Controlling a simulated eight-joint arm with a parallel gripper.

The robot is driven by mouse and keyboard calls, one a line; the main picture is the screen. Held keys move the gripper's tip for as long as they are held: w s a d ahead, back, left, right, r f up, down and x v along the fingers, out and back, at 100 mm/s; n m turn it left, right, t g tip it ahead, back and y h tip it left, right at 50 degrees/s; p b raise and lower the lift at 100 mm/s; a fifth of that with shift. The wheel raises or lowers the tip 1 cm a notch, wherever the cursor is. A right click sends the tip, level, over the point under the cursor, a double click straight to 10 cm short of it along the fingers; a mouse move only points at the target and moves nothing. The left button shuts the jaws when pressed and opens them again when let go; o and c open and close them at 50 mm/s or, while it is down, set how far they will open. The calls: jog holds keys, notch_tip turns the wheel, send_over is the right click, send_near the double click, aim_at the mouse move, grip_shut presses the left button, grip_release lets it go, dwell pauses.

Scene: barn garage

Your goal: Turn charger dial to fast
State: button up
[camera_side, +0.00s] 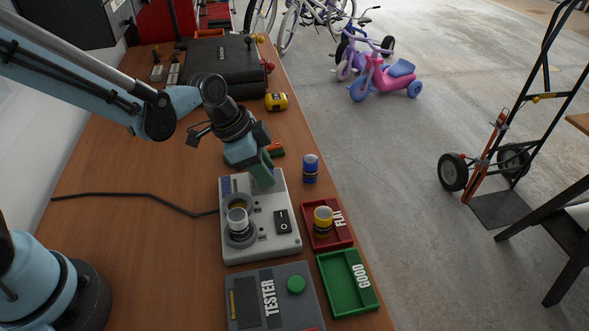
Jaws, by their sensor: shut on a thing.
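The charger (262,238) is a light grey box on the wooden bench. A round socket on it holds a grey-topped cell (237,219), and a black rocker switch (283,221) sits to its right. My gripper (264,179) points down at the charger's far end, its fingers low over the top face and shut on what appears to be the dial. The fingers cover the dial, so its pointer and setting are hidden. A small blue label (226,186) shows left of the fingers.
A blue cell (310,168) stands right of the charger. A yellow cell (323,218) stands in a red tray (341,242). A green GOOD tray (348,283) and grey tester (248,302) lie nearer. A black cable (130,196) runs left. A black case (225,70) stands behind.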

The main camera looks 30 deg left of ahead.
jog(key=shift+m, duration=0.6)
jog(key=o, duration=1.1)
jog(key=shift+c, duration=0.2)
jog(key=v, duration=1.2)
jog(key=shift+w, duration=0.25)
jog(key=shift+a+r, duration=0.1)
jog(key=s+a+f+n+t+y, duration=0.1)
jog(key=s+a+n+t+y, duration=0.2)
jog(key=s+a+n, duration=0.4)
jog(key=shift+s+a+n+t, duration=0.35)
jog(key=shift+s+n+t, duration=0.15)
jog(key=shift+n, duration=1.8)
